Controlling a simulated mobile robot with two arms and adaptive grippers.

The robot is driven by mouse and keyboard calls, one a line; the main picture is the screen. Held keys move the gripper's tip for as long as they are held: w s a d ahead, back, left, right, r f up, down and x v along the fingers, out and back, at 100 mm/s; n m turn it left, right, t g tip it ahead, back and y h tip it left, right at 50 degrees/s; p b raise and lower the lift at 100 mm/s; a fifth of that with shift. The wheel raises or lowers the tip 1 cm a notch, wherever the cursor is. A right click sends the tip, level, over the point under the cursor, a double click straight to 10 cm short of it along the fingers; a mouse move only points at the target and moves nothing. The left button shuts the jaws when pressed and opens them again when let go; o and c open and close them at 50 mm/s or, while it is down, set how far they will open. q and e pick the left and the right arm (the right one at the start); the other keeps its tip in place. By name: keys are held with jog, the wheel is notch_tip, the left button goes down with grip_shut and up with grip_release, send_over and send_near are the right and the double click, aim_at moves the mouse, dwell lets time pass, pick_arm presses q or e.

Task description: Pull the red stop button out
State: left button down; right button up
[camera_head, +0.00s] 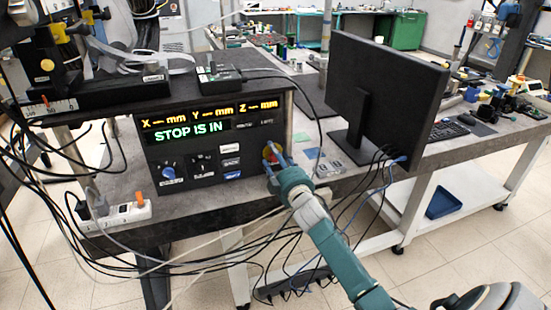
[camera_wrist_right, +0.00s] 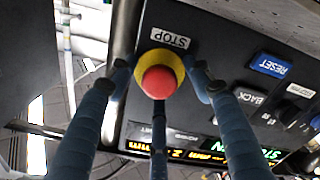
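The red stop button (camera_wrist_right: 158,82) with its yellow collar (camera_wrist_right: 150,57) sits on the dark front panel of the control box (camera_head: 205,185), beside a STOP label. In the head view the button (camera_head: 269,153) is small and partly covered by my fingers. In the right wrist view the fingers stand to either side and below, with gaps to the red cap. My left gripper is not in view.
RESET (camera_wrist_right: 270,65) and BACK (camera_wrist_right: 250,97) keys are close to my fingers. A monitor (camera_head: 385,95) with hanging cables stands right of the box. A power strip (camera_head: 115,213) and loose cables lie at the left. A small black box (camera_head: 220,78) sits on top.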

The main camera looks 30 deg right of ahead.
grip_shut()
jog(key=shift+s+a+f+p, duration=0.1)
jog(key=shift+s+p, duration=0.2)
jog(key=shift+s, duration=0.05)
jog(key=shift+s+a, duration=0.1)
jog(key=shift+s, duration=0.3)
jog(key=shift+s+a, duration=0.1)
jog(key=shift+s, duration=0.05)
jog(key=shift+o, duration=0.5)
grip_release()
jog(key=v, duration=1.2)
